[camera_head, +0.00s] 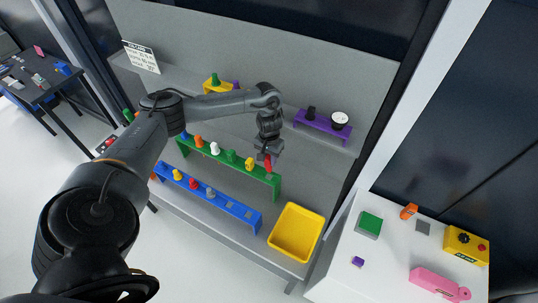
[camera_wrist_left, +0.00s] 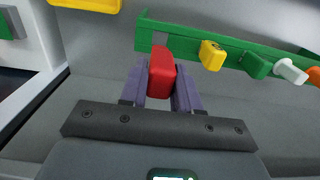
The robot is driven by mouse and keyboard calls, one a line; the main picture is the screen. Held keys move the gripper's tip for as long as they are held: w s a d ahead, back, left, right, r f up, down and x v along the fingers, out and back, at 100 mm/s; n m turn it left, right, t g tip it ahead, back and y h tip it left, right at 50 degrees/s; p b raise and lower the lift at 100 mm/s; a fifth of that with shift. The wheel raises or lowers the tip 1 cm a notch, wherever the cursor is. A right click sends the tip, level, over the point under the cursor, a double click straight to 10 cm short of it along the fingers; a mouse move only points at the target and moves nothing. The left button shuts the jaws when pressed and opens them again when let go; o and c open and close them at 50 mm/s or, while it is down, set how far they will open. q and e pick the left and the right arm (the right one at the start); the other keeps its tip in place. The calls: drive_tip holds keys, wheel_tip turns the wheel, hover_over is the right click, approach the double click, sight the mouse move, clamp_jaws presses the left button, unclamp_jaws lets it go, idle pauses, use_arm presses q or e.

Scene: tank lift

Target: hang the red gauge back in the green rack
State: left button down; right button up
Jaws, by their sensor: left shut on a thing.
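The red gauge (camera_head: 267,163) is between the fingers of my left gripper (camera_head: 266,152), at the right end of the green rack (camera_head: 277,187). In the left wrist view the red gauge (camera_wrist_left: 161,72) sits between the purple fingers of my left gripper (camera_wrist_left: 161,84), and its top overlaps the end of the green rack (camera_wrist_left: 148,40). Whether it touches the rack I cannot tell. A yellow gauge (camera_head: 249,163) hangs beside it, then green (camera_head: 231,156), white (camera_head: 214,149) and orange (camera_head: 198,141) ones. My right gripper is not in view.
A blue rack (camera_head: 233,209) with several coloured pieces stands below the green one. A yellow bin (camera_head: 297,232) is to the lower right. A purple rack (camera_head: 322,126) is on the upper shelf. A white table (camera_head: 385,253) with small items stands at right.

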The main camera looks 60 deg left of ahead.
sight(269, 171)
use_arm(q)
drive_tip(key=shift+f+b, duration=0.4)
drive_tip(key=shift+f, duration=0.9)
drive_tip(key=shift+p, duration=0.45)
idle(0.4)
drive_tip(key=shift+p, duration=0.5)
idle(0.4)
drive_tip(key=shift+p, duration=0.6)
drive_tip(key=shift+f, duration=0.5)
idle(0.4)
drive_tip(key=shift+f+b, duration=0.7)
drive_tip(key=shift+f, duration=0.25)
drive_tip(key=shift+f+b, duration=0.75)
drive_tip(key=shift+f, duration=0.65)
